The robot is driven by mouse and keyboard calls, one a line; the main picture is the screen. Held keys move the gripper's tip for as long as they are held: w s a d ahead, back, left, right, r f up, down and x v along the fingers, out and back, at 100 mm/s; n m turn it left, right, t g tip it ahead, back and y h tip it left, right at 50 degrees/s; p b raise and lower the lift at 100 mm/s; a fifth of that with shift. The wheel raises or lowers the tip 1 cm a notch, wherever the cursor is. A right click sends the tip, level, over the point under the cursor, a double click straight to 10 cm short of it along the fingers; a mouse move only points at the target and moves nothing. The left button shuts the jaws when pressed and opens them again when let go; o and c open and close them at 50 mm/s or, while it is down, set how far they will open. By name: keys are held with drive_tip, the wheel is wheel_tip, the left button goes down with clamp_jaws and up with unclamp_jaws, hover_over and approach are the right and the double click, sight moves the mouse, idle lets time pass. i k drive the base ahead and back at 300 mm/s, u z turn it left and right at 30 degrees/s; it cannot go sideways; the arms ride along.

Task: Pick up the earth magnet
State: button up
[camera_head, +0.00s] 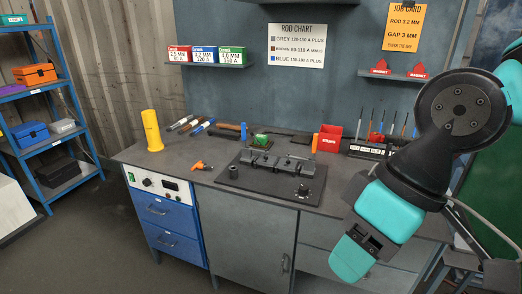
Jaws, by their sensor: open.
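Two red triangular blocks labelled MAGNET, one on the left (380,68) and one on the right (418,72), sit on a small wall shelf at the upper right. An orange tool-like piece (202,166) lies on the bench near its front edge, left of a dark plate. A small green piece (261,141) sits behind the plate. I cannot tell which of these is the earth magnet. My gripper (350,258) is at the lower right, in front of the bench and apart from all of them. It is open; its fingertips are not clear.
The dark plate (230,180) carries a pipe fixture and small posts. A yellow cylinder (152,130) stands at the bench's left. A red box (327,138) and a tool rack (367,150) stand at the back right. Bare bench (175,156) shows at the left.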

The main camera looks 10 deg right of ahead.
sight(263, 138)
drive_tip(key=u, duration=1.2)
drive_tip(key=i, duration=2.3)
drive_tip(key=z, duration=1.65)
drive_tip(key=i, duration=0.55)
